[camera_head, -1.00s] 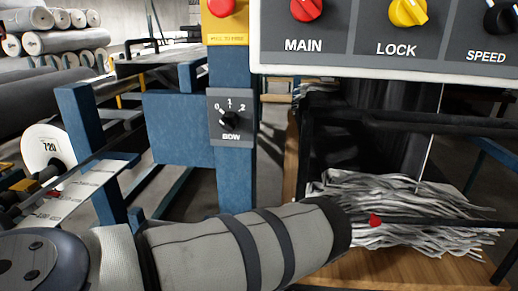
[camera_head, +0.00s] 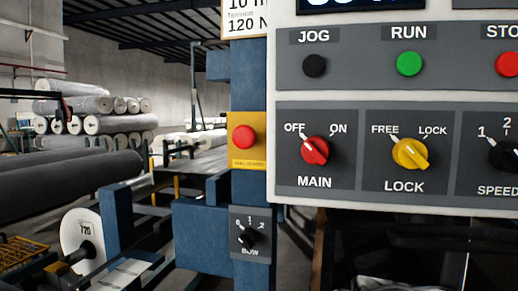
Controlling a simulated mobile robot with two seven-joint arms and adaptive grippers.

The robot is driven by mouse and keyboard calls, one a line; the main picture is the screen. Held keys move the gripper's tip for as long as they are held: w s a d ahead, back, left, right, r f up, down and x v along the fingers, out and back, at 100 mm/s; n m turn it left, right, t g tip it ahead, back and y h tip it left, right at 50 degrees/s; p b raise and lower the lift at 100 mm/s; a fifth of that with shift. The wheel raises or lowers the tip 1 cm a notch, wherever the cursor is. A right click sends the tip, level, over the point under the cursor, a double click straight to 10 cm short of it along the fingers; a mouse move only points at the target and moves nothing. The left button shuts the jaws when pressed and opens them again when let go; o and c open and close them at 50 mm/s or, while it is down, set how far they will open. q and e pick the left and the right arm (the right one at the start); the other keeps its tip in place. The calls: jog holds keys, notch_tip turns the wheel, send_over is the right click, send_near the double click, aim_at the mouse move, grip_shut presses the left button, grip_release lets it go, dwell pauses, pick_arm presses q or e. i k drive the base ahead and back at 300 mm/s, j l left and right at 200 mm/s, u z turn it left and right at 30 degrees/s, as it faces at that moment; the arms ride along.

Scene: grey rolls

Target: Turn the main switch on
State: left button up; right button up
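The main switch (camera_head: 316,151) is a red rotary knob on the grey lower panel of the control box, above the label MAIN. OFF is printed at its upper left and ON at its upper right. Its grip bar slants from upper left to lower right, with the upper-left end toward OFF. Nothing covers the knob. Neither of my grippers is in view, and no part of my arms shows.
The yellow lock knob (camera_head: 410,153) is right of the main switch, and the black speed knob (camera_head: 503,155) is at the right edge. Black, green (camera_head: 409,64) and red buttons sit above. A red emergency button (camera_head: 243,137) and a bow selector (camera_head: 249,236) are on the blue post.

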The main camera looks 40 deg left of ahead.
aim_at(315, 150)
jog(key=i+j+u, duration=0.1)
jog(key=u, duration=0.3)
jog(key=i+u, duration=0.1)
jog(key=u, duration=0.25)
